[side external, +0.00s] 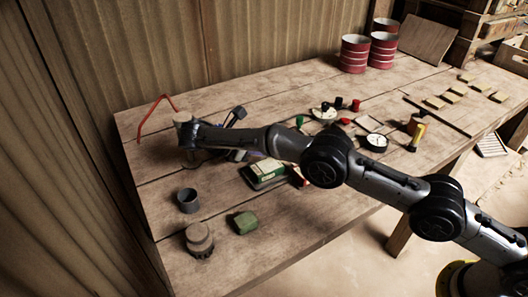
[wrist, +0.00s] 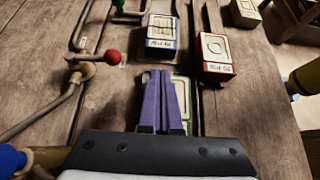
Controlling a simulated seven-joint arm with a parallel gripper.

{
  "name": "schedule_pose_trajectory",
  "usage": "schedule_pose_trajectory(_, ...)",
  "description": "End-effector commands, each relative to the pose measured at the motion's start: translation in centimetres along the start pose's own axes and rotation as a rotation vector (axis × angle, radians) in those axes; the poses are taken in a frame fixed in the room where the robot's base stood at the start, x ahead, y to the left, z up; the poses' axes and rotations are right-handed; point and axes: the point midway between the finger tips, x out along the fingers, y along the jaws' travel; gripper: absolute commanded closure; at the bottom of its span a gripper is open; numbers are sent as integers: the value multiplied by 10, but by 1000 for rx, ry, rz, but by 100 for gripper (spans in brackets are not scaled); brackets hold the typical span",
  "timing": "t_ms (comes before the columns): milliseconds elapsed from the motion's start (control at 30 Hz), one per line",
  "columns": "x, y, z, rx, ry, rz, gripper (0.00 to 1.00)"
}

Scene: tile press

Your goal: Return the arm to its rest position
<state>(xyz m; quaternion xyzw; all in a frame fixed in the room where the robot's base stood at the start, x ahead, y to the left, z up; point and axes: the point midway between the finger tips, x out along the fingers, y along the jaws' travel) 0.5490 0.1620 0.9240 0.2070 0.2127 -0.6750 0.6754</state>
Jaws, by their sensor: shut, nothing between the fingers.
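My gripper (wrist: 163,76) shows in the wrist view with its two purple fingers side by side and no gap between them. Nothing is held. The fingers point over the wooden workbench, and a green-sided block (wrist: 183,92) is partly hidden behind them. In the side view my arm reaches in from the right across the bench (side external: 165,255), with its wrist above the middle-left part. There the gripper is mostly hidden behind the arm; only a bit of purple shows. A green box with a pale top (side external: 265,172) lies below the arm.
In the wrist view, a blue-sided block (wrist: 160,30) and a red-sided block (wrist: 215,56) lie ahead, and a red-knobbed lever (wrist: 111,57) stands left. In the side view, a grey cup (side external: 188,201), a green lump (side external: 245,222) and red-banded cans (side external: 354,54) stand on the bench.

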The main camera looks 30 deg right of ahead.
Motion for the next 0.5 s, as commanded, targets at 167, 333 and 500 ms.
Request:
schedule_pose_trajectory(167,-5,0,-4,-1,0,1,100)
schedule_pose_trajectory(333,-4,4,10,23,10,-6,100)
schedule_pose_trajectory(500,-24,14,93,146,74,9,100)
